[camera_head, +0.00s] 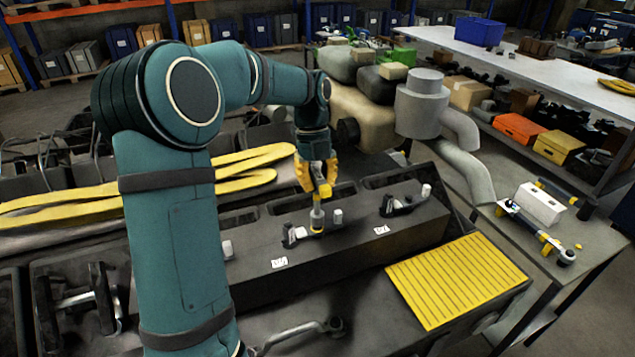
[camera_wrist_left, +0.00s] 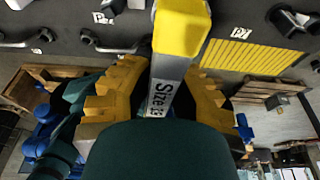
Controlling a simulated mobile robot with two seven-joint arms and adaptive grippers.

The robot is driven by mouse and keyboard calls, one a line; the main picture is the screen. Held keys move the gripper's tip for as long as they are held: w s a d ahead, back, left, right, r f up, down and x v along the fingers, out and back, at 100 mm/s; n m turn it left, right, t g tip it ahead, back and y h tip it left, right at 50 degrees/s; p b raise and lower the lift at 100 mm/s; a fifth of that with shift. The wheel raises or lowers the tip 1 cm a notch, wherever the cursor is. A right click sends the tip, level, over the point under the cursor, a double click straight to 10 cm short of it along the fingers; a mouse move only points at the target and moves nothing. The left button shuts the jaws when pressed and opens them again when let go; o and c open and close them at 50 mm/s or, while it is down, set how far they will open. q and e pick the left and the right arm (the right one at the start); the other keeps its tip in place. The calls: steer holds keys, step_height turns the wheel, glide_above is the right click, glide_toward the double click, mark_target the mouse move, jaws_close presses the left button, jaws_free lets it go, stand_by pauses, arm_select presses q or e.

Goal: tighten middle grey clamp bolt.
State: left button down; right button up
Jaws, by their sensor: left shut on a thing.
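My left gripper (camera_head: 318,188) is shut on a grey and yellow tool, which also shows in the wrist view (camera_wrist_left: 168,70) with a "Size" label whose number is partly hidden. In the head view the tool (camera_head: 317,215) points down, its yellow lower end at the middle clamp (camera_head: 293,236) on the dark block. The bolt under the tool's end is hidden, so I cannot tell whether they are engaged. The right clamp (camera_head: 402,202) is free of the gripper. The left clamp (camera_head: 228,250) is partly hidden by my arm. My right gripper is not in view.
A yellow ribbed mat (camera_head: 462,281) lies right of the dark block (camera_head: 345,245). A side table (camera_head: 520,236) holds a long tool (camera_head: 537,236) and a white box (camera_head: 541,204). Grey pipework (camera_head: 468,172) stands behind the block's right end. Yellow straps (camera_head: 240,180) lie behind.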

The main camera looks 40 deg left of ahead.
arm_select(q)
steer(key=n+t, duration=0.1)
steer(key=n, duration=0.2)
steer(key=shift+n, duration=0.3)
steer(key=n+t+b, duration=0.1)
steer(key=n, duration=0.3)
steer(key=n+t+b, duration=0.1)
steer(key=n, duration=0.3)
steer(key=shift+w+a+n, duration=0.1)
steer(key=shift+n, duration=0.2)
steer(key=n+b, duration=0.1)
steer(key=n, duration=0.2)
steer(key=shift+t+y, duration=0.3)
steer(key=shift+t, duration=0.1)
steer(key=n, duration=0.3)
steer(key=shift+w+n+y, duration=0.1)
steer(key=shift+n+y, duration=0.2)
steer(key=shift+a+n+t+y, duration=0.1)
steer(key=shift+n+t+y, duration=0.4)
steer(key=shift+n, duration=1.8)
steer(key=shift+w+n+y, duration=0.1)
steer(key=shift+n+y, duration=0.4)
steer(key=shift+n, duration=1.1)
steer(key=shift+n+g+y+b, duration=0.3)
steer(key=shift+n+y+b, duration=0.2)
steer(key=shift+n, duration=1.5)
